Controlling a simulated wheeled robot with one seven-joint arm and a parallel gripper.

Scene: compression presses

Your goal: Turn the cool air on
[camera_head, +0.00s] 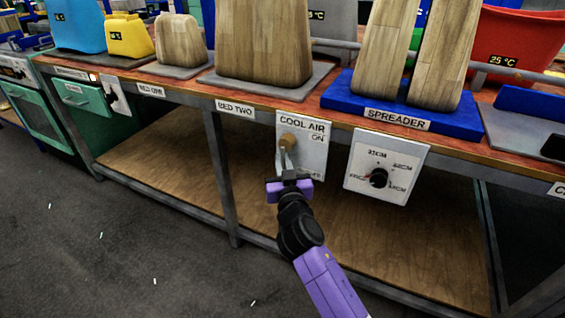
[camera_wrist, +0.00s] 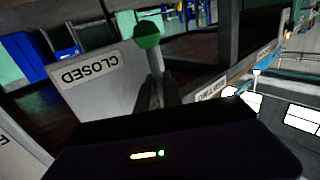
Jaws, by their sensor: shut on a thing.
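The white COOL AIR panel (camera_head: 312,150) hangs from the front edge of the bench. ON is printed near its top right. Its tan rounded lever end (camera_head: 288,140) sits in the upper left part of the panel, near ON. My gripper (camera_head: 286,158) reaches up from below and is shut on this lever, with its grey fingers partly covering it. In the wrist view, the panel (camera_wrist: 115,95) shows upside down with the word CLOSED. A green round knob (camera_wrist: 147,35) stands at the tips of my gripper (camera_wrist: 157,75); its colour differs from the head view.
A white dial panel (camera_head: 385,168) with a black knob hangs to the right, under the SPREADER label (camera_head: 397,119). The bench top (camera_head: 170,82) holds wooden presses (camera_head: 263,40). A lower wooden shelf (camera_head: 180,165) lies behind my gripper. The dark floor (camera_head: 90,240) in front is open.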

